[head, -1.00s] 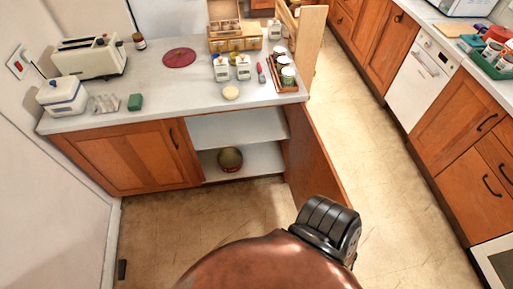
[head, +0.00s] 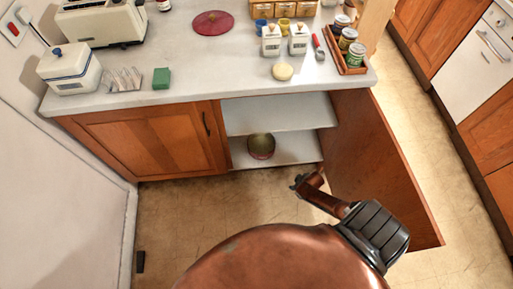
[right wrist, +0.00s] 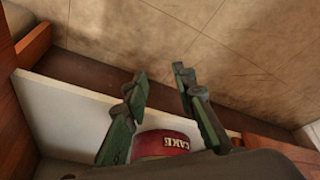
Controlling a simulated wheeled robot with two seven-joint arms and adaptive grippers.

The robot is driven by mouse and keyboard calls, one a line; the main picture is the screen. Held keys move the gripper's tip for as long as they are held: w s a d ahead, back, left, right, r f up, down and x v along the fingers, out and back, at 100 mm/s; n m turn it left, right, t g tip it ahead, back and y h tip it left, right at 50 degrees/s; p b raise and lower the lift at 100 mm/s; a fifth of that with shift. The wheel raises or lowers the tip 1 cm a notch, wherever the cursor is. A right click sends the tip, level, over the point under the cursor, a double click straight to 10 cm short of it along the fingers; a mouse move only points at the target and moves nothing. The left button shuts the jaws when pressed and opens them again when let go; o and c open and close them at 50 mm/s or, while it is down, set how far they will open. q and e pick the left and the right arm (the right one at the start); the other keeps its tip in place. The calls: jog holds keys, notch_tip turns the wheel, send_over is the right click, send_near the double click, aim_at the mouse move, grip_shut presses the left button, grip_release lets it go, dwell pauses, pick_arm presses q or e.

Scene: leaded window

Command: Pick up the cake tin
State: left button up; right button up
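The cake tin (head: 261,146), round and dark with a greenish-tan top, stands on the lower shelf of the open cupboard (head: 279,114). In the right wrist view the tin (right wrist: 165,142) is red with a "CAKE" label, partly hidden by my gripper's body. My right gripper (head: 298,184) is in front of the cupboard, to the right of the tin and apart from it. In the right wrist view its two fingers (right wrist: 160,78) are spread, with nothing between them. My left gripper is not in view.
The open cupboard door (head: 376,165) stands out on the right, close to my right arm. An upper shelf (head: 278,113) lies above the tin. The countertop (head: 215,75) holds a toaster (head: 100,22), canisters and jars. The floor (head: 215,212) before the cupboard is clear.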

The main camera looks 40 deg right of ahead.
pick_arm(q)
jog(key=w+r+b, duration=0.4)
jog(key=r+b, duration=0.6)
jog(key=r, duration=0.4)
pick_arm(e)
jog(key=w+a+r+n+t+y, duration=0.1)
jog(key=w+r, duration=0.3)
jog(key=w, duration=0.9)
jog(key=w+a+r+n+y, duration=0.2)
jog(key=w+r, duration=0.1)
jog(key=w, duration=0.9)
jog(key=b+x, duration=0.4)
jog(key=x, duration=0.3)
jog(key=shift+w+a+b, duration=0.15)
jog(key=shift+w+b, duration=0.15)
jog(key=shift+w+f, duration=0.1)
jog(key=shift+w, duration=0.1)
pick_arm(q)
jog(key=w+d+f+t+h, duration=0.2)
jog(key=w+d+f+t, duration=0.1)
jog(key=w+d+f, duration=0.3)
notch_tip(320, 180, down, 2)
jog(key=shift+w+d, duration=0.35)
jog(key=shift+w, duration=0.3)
pick_arm(e)
jog(key=shift+c, duration=0.4)
grip_shut()
